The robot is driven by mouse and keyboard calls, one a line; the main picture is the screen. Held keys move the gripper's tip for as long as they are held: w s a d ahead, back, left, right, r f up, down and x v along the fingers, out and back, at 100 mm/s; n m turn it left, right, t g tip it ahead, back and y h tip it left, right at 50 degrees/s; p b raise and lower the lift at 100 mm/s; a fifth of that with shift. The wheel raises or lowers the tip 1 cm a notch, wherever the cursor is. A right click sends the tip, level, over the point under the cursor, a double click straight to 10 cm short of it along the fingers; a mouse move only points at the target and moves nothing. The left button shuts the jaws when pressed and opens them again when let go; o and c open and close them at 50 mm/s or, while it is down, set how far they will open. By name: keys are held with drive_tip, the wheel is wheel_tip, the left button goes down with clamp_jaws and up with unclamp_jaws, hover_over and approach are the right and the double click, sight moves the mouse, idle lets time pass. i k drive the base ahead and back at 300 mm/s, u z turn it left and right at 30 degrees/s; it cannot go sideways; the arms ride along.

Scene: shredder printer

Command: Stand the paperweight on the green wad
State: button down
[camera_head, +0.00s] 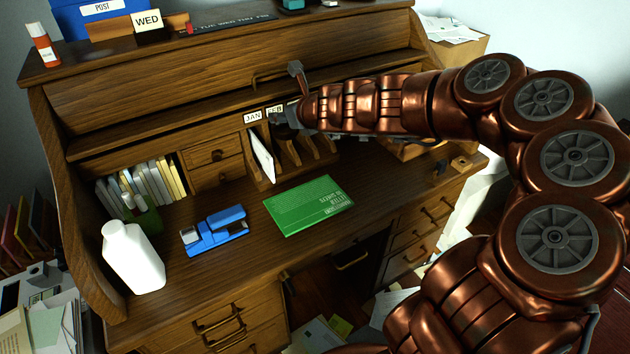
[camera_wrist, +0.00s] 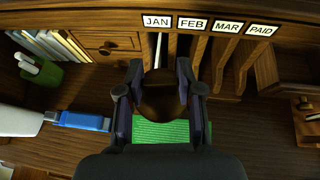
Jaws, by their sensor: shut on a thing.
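The green wad (camera_head: 308,205), a flat green packet with pale print, lies on the desk top right of the stapler. It also shows in the wrist view (camera_wrist: 172,132), partly covered by my gripper. My gripper (camera_head: 285,118) is in front of the labelled slots, above and beyond the wad. In the wrist view its fingers (camera_wrist: 160,80) are shut on a dark brown rounded thing, which I take as the paperweight (camera_wrist: 160,96). Its lower part is hidden, and I cannot make it out in the head view.
A blue stapler (camera_head: 214,231) and a white bottle (camera_head: 133,257) stand left of the wad. A green pen holder (camera_head: 146,215) is behind them. A white sheet (camera_head: 262,155) stands in the JAN slot. Dividers and the desk's raised back are close to my gripper.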

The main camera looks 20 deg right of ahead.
sight(308, 202)
drive_tip(key=z, duration=2.05)
drive_tip(key=k, duration=0.9)
drive_tip(key=u, duration=2)
drive_tip(key=i, duration=0.45)
drive_tip(key=z, duration=0.05)
